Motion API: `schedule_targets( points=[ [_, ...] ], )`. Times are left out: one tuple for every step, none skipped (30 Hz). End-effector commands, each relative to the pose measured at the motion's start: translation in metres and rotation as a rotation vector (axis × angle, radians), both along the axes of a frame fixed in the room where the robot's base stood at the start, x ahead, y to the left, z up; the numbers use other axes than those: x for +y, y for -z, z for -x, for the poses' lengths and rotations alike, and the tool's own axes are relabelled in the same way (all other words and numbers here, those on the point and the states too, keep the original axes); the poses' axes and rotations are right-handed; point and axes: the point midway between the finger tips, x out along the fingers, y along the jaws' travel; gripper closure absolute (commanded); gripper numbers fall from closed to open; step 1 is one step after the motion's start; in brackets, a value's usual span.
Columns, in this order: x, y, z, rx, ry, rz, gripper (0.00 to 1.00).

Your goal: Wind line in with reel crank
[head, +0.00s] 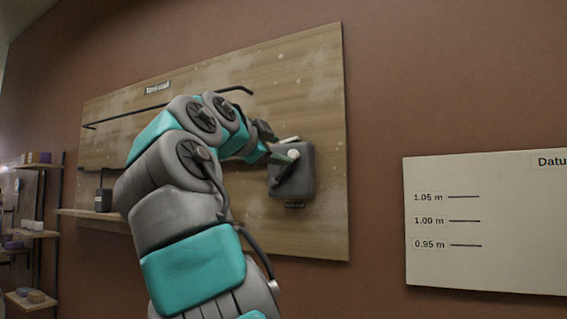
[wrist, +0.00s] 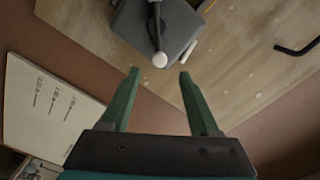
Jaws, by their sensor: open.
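The line reel is a dark grey box (head: 300,177) mounted on the wooden wall board, with a small label under it. Its crank has a dark arm and a pale round knob (wrist: 160,60), which also shows in the head view (head: 294,154). My gripper (wrist: 158,72) is open and empty. In the wrist view its two green fingers point toward the reel, and the knob lies just past the fingertips, between their lines. I cannot tell whether a finger touches it. A light lever or line end shows beside the box. In the head view my arm hides part of the board.
The wooden board (head: 320,100) carries a black rail (head: 236,88) and a dark box (head: 103,200) on a ledge. A white height chart (head: 480,270) hangs at the right. Shelves (head: 35,234) with small items stand at the far left.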

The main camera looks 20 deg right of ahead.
Motion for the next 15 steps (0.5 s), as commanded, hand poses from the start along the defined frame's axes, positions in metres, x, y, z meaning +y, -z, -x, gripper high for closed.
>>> schedule_targets(
  points=[
    [-0.003,0.001,0.0,-0.016,0.002,-0.014,0.38],
    [-0.004,0.001,0.0,-0.022,0.003,-0.018,0.38],
    [-0.005,0.001,-0.001,-0.025,0.003,-0.021,0.38],
    [-0.006,0.001,-0.002,-0.026,0.003,-0.022,0.38],
    [-0.008,0.0,-0.003,-0.025,0.004,-0.023,0.38],
    [-0.01,0.0,-0.005,-0.024,0.003,-0.023,0.38],
    [-0.012,0.0,-0.007,-0.024,0.004,-0.023,0.38],
    [-0.015,0.0,-0.009,-0.023,0.004,-0.023,0.38],
    [-0.019,0.0,-0.012,-0.023,0.004,-0.023,0.38],
    [-0.022,0.0,-0.015,-0.023,0.004,-0.023,0.38],
    [-0.025,0.0,-0.017,-0.023,0.003,-0.022,0.38],
    [-0.03,-0.001,-0.021,-0.023,0.003,-0.022,0.38],
    [-0.034,-0.001,-0.024,-0.022,0.003,-0.022,0.38],
    [-0.038,0.0,-0.027,-0.022,0.003,-0.022,0.38],
    [-0.043,0.0,-0.031,-0.02,0.004,-0.023,0.38]
  ],
)
